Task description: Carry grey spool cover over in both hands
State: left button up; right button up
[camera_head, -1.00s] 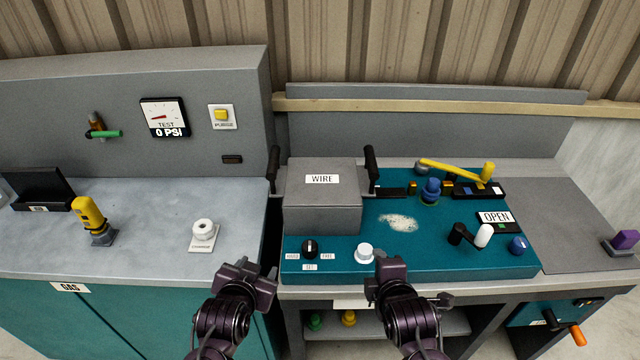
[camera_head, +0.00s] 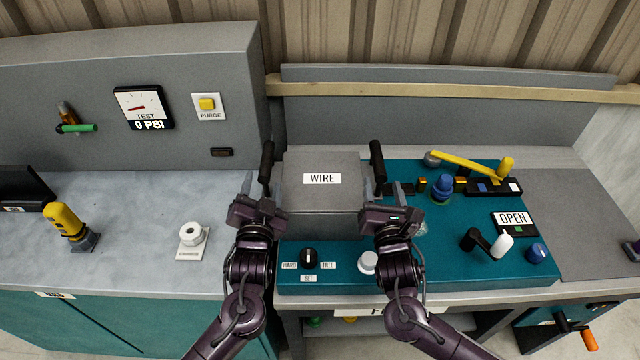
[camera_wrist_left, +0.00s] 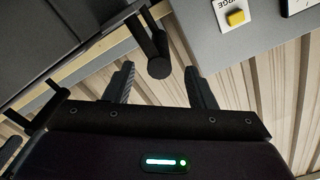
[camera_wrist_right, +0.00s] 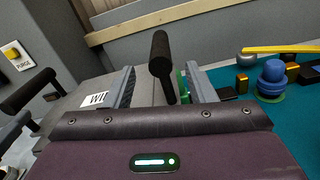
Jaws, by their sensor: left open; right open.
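The grey spool cover (camera_head: 322,196) is a box with a WIRE label, standing on the left part of the teal panel. It has a black handle on its left side (camera_head: 266,162) and another on its right side (camera_head: 377,162). My left gripper (camera_head: 262,190) is open just in front of the left handle, which shows between and beyond its fingers in the left wrist view (camera_wrist_left: 158,62). My right gripper (camera_head: 382,192) is open just in front of the right handle, which stands between its fingers in the right wrist view (camera_wrist_right: 162,68). Neither gripper visibly grips a handle.
The teal panel (camera_head: 430,262) carries a black knob (camera_head: 309,257), a white knob (camera_head: 368,262), a blue knob (camera_head: 442,187), a yellow lever (camera_head: 468,164) and a white-tipped crank (camera_head: 502,243). The grey counter (camera_head: 130,225) at left holds a yellow handle (camera_head: 64,222) and a white fitting (camera_head: 193,237).

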aim_at(266, 158)
pick_arm(q)
jog(key=w, duration=0.8)
jog(key=shift+a+f, duration=0.1)
jog(key=shift+f, duration=0.05)
pick_arm(e)
jog(key=w, duration=0.8)
jog(key=shift+a+f, duration=0.1)
pick_arm(q)
jog(key=shift+s, duration=0.1)
pick_arm(e)
jog(key=shift+s, duration=0.1)
pick_arm(q)
grip_shut()
pick_arm(e)
grip_shut()
pick_arm(q)
jog(key=shift+r, duration=0.3)
pick_arm(e)
jog(key=shift+r, duration=0.3)
